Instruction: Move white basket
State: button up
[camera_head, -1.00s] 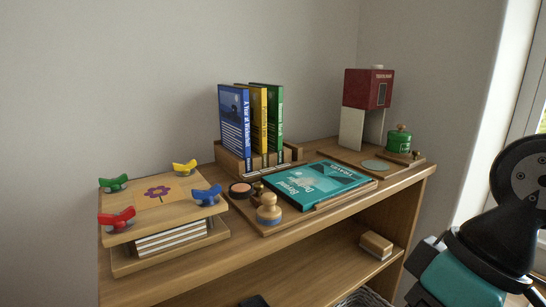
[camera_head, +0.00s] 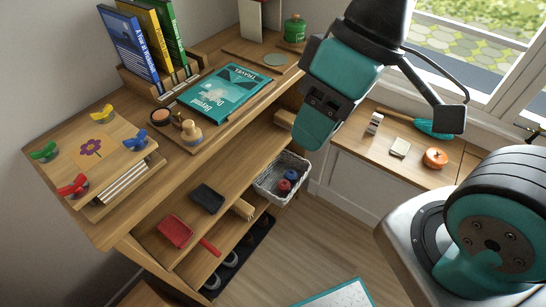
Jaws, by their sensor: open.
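The white basket (camera_head: 264,186) is a light, woven, open-topped box at the right end of the shelving, low down. It holds red and blue round items. What it rests on is hard to make out. My gripper (camera_head: 316,132), teal and black, hangs from the upper right, just above and to the right of the basket in the picture and apart from it. It is open and seems empty. The gap between its fingers is not clearly visible from this side.
The top shelf carries books, a travel book (camera_head: 222,92), a stamp and a flower press (camera_head: 93,148). A red dustpan (camera_head: 175,231) and black tray (camera_head: 207,198) lie on a lower shelf. A window bench (camera_head: 385,150) stands at right. Wood floor (camera_head: 290,250) is open in front.

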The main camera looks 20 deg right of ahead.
aim_at(267, 187)
jog(key=k, duration=1.25)
jog(key=u, duration=0.3)
jog(key=i, duration=0.5)
jog(key=z, duration=0.3)
